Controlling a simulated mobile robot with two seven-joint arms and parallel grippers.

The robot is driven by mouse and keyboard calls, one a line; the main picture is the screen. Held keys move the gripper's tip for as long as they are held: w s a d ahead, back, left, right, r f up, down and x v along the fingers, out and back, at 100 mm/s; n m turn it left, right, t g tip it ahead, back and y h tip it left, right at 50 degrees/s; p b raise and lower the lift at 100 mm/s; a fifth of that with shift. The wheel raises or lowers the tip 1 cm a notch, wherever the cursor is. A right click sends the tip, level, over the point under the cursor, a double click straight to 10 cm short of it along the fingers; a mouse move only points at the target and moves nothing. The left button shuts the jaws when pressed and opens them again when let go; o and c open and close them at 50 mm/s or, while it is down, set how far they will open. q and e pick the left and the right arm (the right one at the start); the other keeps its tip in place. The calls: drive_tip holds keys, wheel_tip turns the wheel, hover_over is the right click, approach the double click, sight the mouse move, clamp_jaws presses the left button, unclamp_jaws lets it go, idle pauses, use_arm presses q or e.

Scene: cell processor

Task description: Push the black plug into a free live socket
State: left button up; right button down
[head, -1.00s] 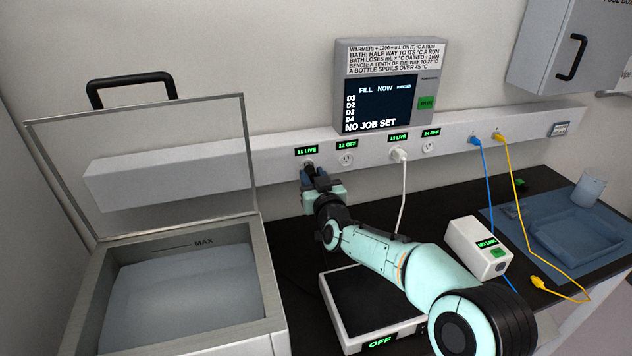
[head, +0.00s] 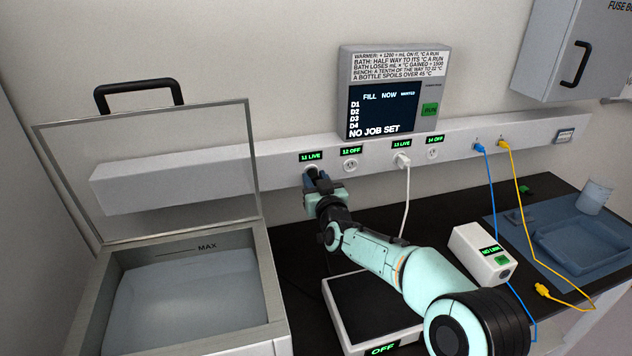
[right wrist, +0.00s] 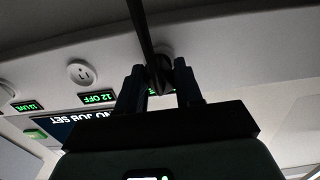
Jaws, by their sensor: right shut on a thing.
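My right gripper (head: 318,178) is at the wall rail, just below the label "11 LIVE" (head: 312,156). In the right wrist view its two fingers (right wrist: 158,72) are shut on the black plug (right wrist: 161,78), whose black cord runs upward in that picture. The plug is against or very near the socket under that label; how deep it sits is hidden. Socket 12 (head: 350,165), labelled OFF, is empty; it also shows in the right wrist view (right wrist: 81,72). Socket 13, labelled LIVE, holds a white plug (head: 402,161). Socket 14 (head: 432,154), labelled OFF, is empty. My left gripper is out of view.
An open-lidded bath (head: 105,290) stands at left. A black-topped device reading OFF (head: 383,348) lies under my arm. A white box reading NO LINK (head: 480,255), a blue tray (head: 580,245) and blue and yellow cables are at right. A screen (head: 384,108) hangs above.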

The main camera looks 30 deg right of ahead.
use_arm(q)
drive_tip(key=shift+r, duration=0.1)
use_arm(e)
drive_tip(key=shift+w+d, duration=0.1)
drive_tip(key=shift+w, duration=0.2)
drive_tip(key=c, duration=0.7)
unclamp_jaws()
drive_tip(key=shift+o, duration=0.2)
drive_tip(key=shift+s, duration=0.1)
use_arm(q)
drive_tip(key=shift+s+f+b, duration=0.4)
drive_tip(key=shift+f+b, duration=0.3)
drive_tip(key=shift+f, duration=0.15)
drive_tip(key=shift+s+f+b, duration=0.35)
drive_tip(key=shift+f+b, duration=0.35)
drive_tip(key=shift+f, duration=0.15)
use_arm(e)
drive_tip(key=v, duration=1.3)
drive_tip(key=shift+s, duration=0.1)
